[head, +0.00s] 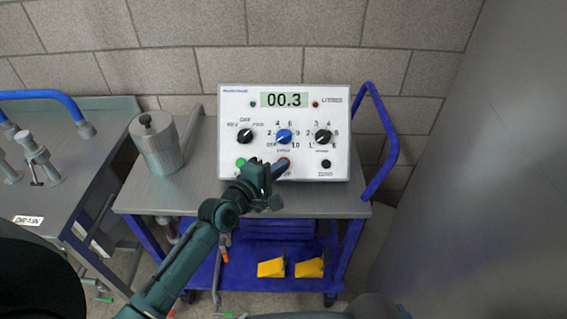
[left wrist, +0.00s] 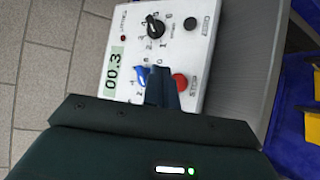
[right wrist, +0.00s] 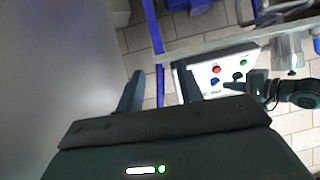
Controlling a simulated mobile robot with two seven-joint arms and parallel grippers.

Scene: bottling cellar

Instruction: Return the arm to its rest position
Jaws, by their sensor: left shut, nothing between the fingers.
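My left gripper (head: 270,172) is shut and empty in front of the lower part of the white control box (head: 230,105). Its closed fingertips also show in the left wrist view (left wrist: 162,88), between the blue knob (left wrist: 142,75) and the red button (left wrist: 180,82). I cannot tell whether they touch the box. In the head view the gripper partly covers the red button (head: 284,162). My right gripper (right wrist: 160,92) shows only in the right wrist view, its two fingers apart with nothing between them.
The box has a display (head: 284,100) reading 00.3, and stands on a blue cart (head: 190,195). A metal canister (head: 158,145) is left of it. A bench (head: 80,125) with blue piping is at left. Yellow wedges (head: 271,267) lie on the lower shelf. A grey wall (head: 490,170) closes the right.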

